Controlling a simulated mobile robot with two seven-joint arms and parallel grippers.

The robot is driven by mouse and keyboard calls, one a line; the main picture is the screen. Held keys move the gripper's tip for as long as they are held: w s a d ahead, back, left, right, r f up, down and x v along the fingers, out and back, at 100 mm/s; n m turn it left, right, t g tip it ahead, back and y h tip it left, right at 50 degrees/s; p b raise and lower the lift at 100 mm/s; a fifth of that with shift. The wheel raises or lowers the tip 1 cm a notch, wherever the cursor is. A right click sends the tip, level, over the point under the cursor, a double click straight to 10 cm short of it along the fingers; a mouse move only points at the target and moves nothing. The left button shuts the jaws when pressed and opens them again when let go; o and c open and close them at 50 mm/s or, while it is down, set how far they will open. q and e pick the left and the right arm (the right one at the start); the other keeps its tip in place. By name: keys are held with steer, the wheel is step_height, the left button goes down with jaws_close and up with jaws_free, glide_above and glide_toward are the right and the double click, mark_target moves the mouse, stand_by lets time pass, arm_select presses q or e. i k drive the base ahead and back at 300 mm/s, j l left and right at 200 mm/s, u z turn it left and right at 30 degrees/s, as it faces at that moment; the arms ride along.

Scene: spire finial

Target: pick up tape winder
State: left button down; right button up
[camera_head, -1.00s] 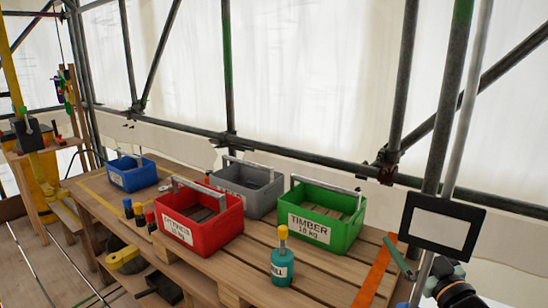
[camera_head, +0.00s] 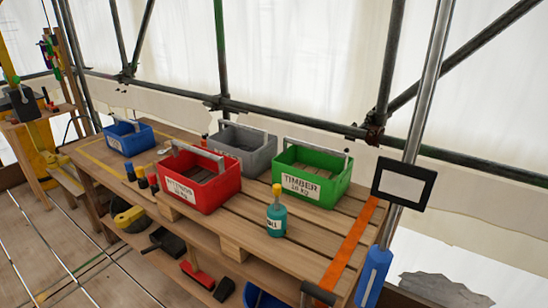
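A yellow and black round object (camera_head: 130,218), which looks like a tape winder, sits on the lower shelf under the left part of the wooden bench. The bench top partly overhangs it, and its details are too small to tell. Neither of my grippers shows in the head view now.
Red (camera_head: 202,190), green (camera_head: 310,188), grey (camera_head: 243,150) and blue (camera_head: 128,140) totes stand on the bench with a teal bottle (camera_head: 277,218). A black mallet-like tool (camera_head: 165,242) and red brush-like object (camera_head: 196,275) lie below. Floor at left looks open.

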mark_target(276, 220)
steer(key=j+z, duration=0.25)
steer(key=j, duration=0.75)
steer(key=i+j, duration=0.15)
steer(key=j, duration=0.15)
steer(key=i+j+z, duration=0.15)
steer(key=j, duration=0.15)
steer(key=i+j, duration=0.1)
steer(key=j, duration=0.2)
steer(key=i+j+z, duration=0.25)
steer(key=i+j, duration=0.2)
steer(key=j, duration=0.3)
